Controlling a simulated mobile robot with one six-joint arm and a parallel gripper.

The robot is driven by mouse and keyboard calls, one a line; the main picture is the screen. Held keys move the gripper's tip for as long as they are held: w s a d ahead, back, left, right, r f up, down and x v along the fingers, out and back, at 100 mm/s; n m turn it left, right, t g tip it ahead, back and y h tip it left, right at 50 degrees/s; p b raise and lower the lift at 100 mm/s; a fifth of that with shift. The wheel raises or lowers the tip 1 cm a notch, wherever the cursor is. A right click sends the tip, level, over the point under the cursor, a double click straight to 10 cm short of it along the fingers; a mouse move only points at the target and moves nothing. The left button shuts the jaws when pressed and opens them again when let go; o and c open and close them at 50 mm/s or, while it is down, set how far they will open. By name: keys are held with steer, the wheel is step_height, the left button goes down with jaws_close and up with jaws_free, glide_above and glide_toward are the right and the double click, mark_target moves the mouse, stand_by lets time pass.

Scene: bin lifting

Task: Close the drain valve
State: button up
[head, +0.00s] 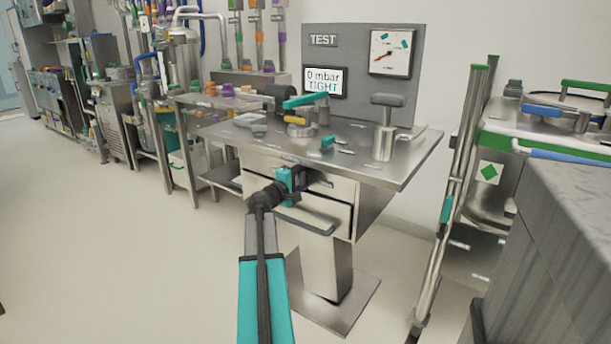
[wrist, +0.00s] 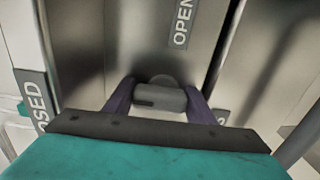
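My gripper (head: 303,184) is at the front of the steel bench, just below the tabletop edge. In the wrist view its two dark purple fingers (wrist: 160,98) stand at either end of a short grey rounded handle (wrist: 160,99) and appear to touch it on both sides. An "OPEN" label (wrist: 182,22) is on the metal just beyond the handle. A second label (wrist: 37,100), reading "...OSED", is at the left. The drain valve's body is not clear in either view; the grey handle may be its handle. In the head view my gripper hides the handle.
The steel bench (head: 402,162) has drawers (head: 270,165) below and valves with teal levers (head: 305,100) on top. Its display (head: 322,82) reads "0 mbar TIGHT". A ladder-like rail (head: 446,215) stands at the right. The floor (head: 110,240) at the left is clear.

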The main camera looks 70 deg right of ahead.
steer(key=o, duration=0.3)
steer(key=shift+a, duration=0.1)
steer(key=shift+o, duration=0.2)
steer(key=shift+a, duration=0.1)
steer(key=p+v, duration=0.2)
steer(key=v, duration=1.1)
steer(key=shift+a, duration=0.25)
steer(key=shift+w, duration=0.15)
